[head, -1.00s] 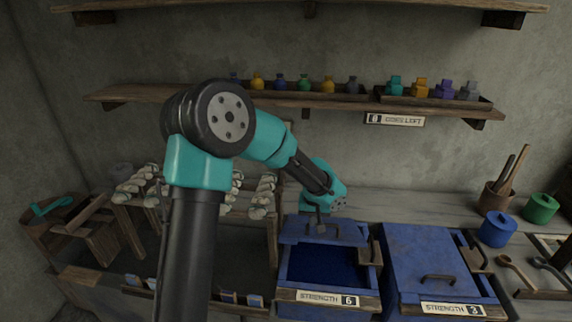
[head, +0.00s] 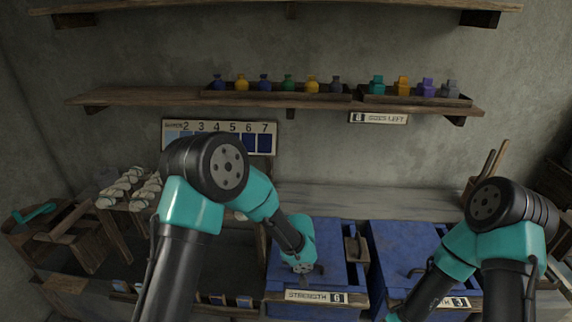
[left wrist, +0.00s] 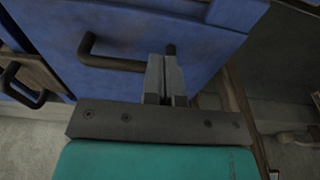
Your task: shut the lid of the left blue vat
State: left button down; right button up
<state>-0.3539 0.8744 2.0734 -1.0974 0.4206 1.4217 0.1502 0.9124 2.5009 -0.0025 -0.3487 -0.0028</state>
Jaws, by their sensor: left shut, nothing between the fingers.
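The left blue vat (head: 272,281), labelled strength 6, stands at the lower centre in the head view. Its blue lid (head: 331,243) lies over the top, and no dark opening shows. My left gripper (head: 303,271) is shut and empty over the front part of the lid. In the left wrist view its fingers (left wrist: 170,72) are together beside a dark bar handle (left wrist: 100,60) on a blue panel. They do not grip the handle. My right arm is at the lower right in the head view, but its fingertips are out of sight.
The right blue vat (head: 395,238), with its lid down, stands close beside, partly behind my right arm. A wooden block (head: 356,249) sits between the vats. Skeins (head: 130,188) are at the left. Bottles (head: 288,83) stand on the shelf above the clear back bench (head: 370,200).

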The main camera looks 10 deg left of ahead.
pick_arm(q)
jog(key=shift+s+f, duration=0.25)
jog(key=shift+f, duration=0.3)
jog(key=shift+r, duration=0.45)
jog(key=s+r, duration=1.5)
jog(key=s, duration=0.2)
jog(key=shift+d, duration=0.25)
